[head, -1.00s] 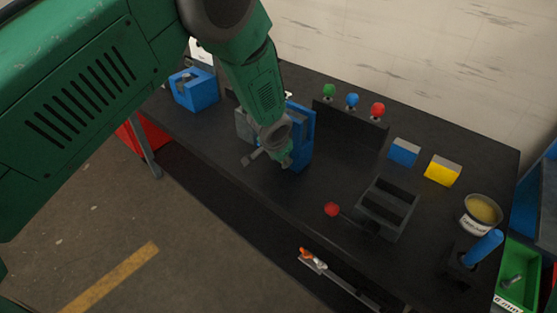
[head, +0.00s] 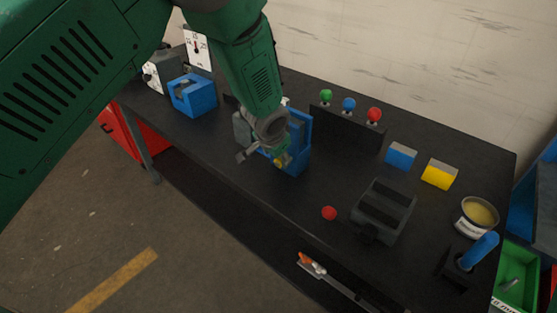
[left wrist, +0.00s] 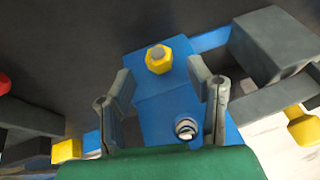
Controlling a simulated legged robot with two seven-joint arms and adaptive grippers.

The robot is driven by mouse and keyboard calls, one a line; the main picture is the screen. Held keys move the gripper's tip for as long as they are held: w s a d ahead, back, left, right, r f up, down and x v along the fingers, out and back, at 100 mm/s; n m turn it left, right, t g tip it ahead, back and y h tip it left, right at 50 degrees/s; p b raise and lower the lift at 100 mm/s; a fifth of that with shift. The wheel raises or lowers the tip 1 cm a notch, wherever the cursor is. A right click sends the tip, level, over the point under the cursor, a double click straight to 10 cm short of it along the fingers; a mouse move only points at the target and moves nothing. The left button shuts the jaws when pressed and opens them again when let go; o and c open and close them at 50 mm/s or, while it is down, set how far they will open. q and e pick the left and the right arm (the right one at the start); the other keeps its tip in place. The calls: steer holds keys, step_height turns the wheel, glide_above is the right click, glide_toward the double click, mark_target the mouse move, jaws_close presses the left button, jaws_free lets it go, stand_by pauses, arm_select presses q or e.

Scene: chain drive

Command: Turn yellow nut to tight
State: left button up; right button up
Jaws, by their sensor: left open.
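The yellow nut (left wrist: 158,58) sits around a grey stud on a blue block (left wrist: 165,105) in the left wrist view. In the head view the nut (head: 281,161) shows beside my gripper at the front of the blue fixture (head: 300,140). My left gripper (left wrist: 160,72) is open, with one finger on each side of the nut's line. Its fingers appear apart from the nut; I cannot tell how far off in depth. It also shows in the head view (head: 262,157). My right gripper is not in view.
A red knob (head: 329,213) and a dark tray (head: 384,210) stand to the right of the fixture. Green, blue and red knobs (head: 348,104) stand behind. A blue box (head: 192,96) is at the left. Grey bars (left wrist: 270,45) flank the block in the wrist view.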

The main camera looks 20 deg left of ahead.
arm_select(q)
steer(key=v, duration=0.8)
steer(key=shift+d, duration=0.25)
